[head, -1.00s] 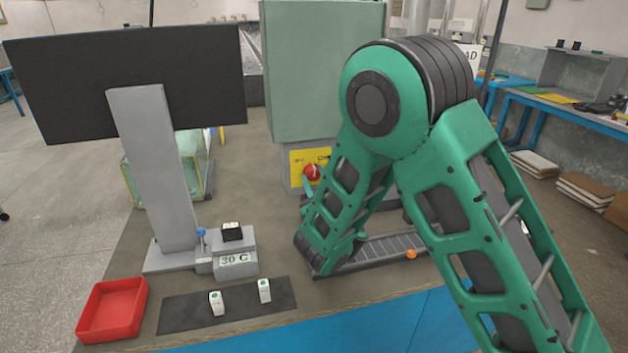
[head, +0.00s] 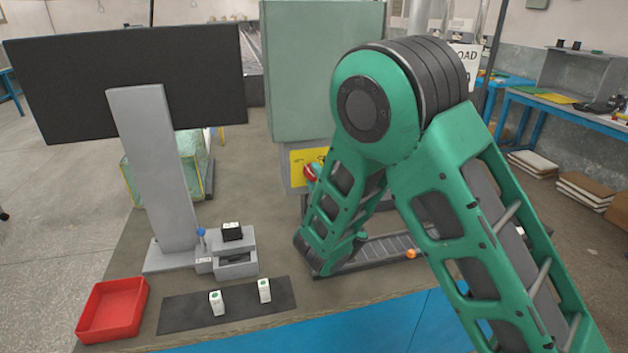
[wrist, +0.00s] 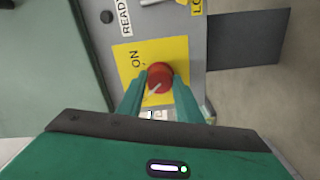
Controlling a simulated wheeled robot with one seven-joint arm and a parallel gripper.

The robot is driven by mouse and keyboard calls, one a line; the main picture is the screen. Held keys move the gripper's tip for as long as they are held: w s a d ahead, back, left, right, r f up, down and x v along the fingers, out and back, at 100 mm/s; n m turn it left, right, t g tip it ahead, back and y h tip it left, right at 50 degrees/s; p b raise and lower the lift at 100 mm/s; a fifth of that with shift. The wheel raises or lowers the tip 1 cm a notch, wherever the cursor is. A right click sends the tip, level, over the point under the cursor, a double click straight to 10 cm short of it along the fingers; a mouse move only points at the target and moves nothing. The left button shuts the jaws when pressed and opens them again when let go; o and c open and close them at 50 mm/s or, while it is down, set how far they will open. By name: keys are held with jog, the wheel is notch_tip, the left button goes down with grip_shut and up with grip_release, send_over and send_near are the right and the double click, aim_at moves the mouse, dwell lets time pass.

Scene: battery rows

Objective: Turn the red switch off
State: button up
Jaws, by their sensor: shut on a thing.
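The red switch (head: 310,173) is a round red knob on a yellow plate (head: 298,159) on the grey face of the green cabinet. In the wrist view the red switch (wrist: 159,77) sits between the two green fingers of my gripper (wrist: 157,88), which is shut on it. A pale pointer line on the knob slants toward the lower left. The word ON is legible on the yellow plate (wrist: 129,78), to the left of the knob. In the head view my arm hides the right part of the plate and most of my gripper.
A grey stand with a black monitor (head: 125,80) is at the left. A red tray (head: 112,308) and a dark mat (head: 225,308) with two white blocks lie at the front left of the bench. A small conveyor (head: 385,249) runs beside my arm.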

jog(key=shift+d+f+n, duration=0.1)
jog(key=shift+d+n, duration=0.05)
jog(key=shift+n, duration=0.45)
jog(key=o, duration=1)
jog(key=shift+o, duration=0.2)
jog(key=v, duration=1)
jog(key=shift+s, duration=0.3)
